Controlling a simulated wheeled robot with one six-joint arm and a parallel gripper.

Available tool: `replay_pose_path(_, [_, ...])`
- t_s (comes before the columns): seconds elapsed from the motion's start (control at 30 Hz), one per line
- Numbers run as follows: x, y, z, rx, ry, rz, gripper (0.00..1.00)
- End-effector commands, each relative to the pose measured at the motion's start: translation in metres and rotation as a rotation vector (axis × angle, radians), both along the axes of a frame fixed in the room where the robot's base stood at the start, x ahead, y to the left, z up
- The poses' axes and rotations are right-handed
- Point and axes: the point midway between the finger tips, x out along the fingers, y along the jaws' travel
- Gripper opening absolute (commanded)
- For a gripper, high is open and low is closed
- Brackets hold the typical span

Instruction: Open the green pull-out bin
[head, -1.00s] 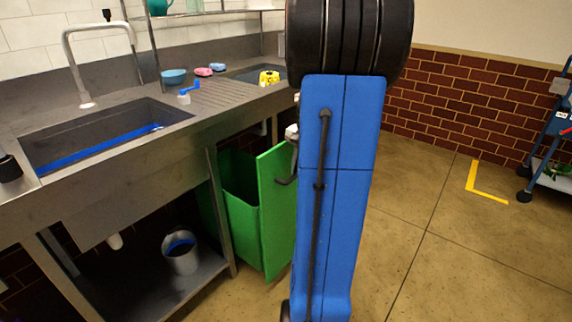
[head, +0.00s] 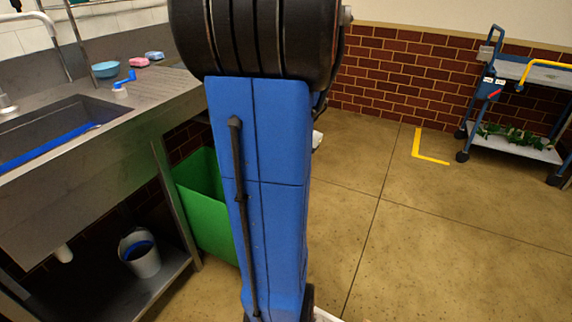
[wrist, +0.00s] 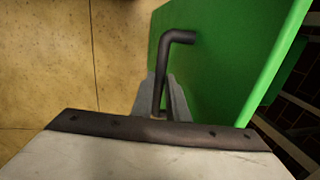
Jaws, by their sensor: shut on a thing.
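The green pull-out bin (head: 206,218) stands out from under the steel counter in the head view. Its near side and part of its open top show, and my blue arm hides its front panel. The wrist view shows the green front panel (wrist: 225,65) close up, with a dark bent bar handle (wrist: 178,37) on it. My gripper (wrist: 161,88) is shut on this handle, its grey fingers on either side of the bar. In the head view my arm hides the gripper and handle.
The steel counter (head: 150,105) with a sink is at left, its leg (head: 176,205) beside the bin. A grey bucket (head: 140,255) stands on the lower shelf. The floor (head: 400,240) to the right is clear up to a blue cart (head: 515,145) at far right.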

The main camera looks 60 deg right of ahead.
Motion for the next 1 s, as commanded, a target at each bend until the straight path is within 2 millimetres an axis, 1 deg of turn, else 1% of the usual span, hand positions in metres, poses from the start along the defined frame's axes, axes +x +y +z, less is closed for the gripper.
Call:
replay_pose_path(0.33, [0.0,-0.001,0.001,-0.002,0.0,0.0,0.0])
replay_pose_path(0.37, [0.0,-0.001,0.001,-0.002,0.0,0.0,0.19])
replay_pose_path(0.4, [0.0,-0.001,0.001,-0.002,0.0,0.0,0.28])
replay_pose_path(0.43, [0.0,-0.001,0.001,-0.001,0.0,0.0,0.33])
replay_pose_path(0.77, [-0.001,-0.001,0.002,-0.001,0.0,0.0,0.33])
replay_pose_path(0.87, [-0.002,-0.001,0.009,-0.003,-0.001,-0.001,0.33])
replay_pose_path(1.0, [-0.006,-0.001,0.029,-0.004,-0.001,0.0,0.33])
